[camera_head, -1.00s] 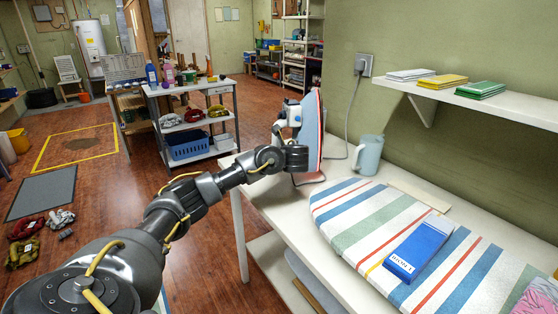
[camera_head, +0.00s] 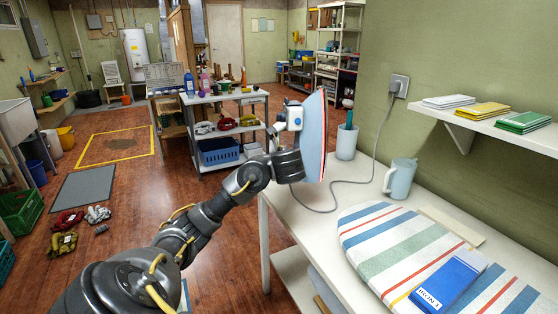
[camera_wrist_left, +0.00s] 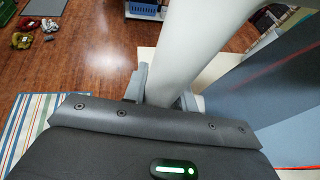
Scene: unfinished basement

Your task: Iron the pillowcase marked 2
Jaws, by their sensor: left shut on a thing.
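My left gripper (camera_head: 291,165) is shut on the iron (camera_head: 313,138), which is held upright above the near-left end of the white table. The left wrist view shows the white handle (camera_wrist_left: 190,45) of the iron between the fingers (camera_wrist_left: 163,88). The striped ironing board (camera_head: 395,238) lies on the table to the right, apart from the iron. No pillowcase marked 2 can be made out. My right gripper is not in view.
A grey-blue jug (camera_head: 400,180) and a white holder (camera_head: 346,142) stand on the white table (camera_head: 300,215). The iron's cord (camera_head: 350,182) runs to the wall outlet (camera_head: 398,86). A shelf (camera_head: 465,125) above holds white, yellow and green folded stacks. A trolley (camera_head: 205,165) stands behind.

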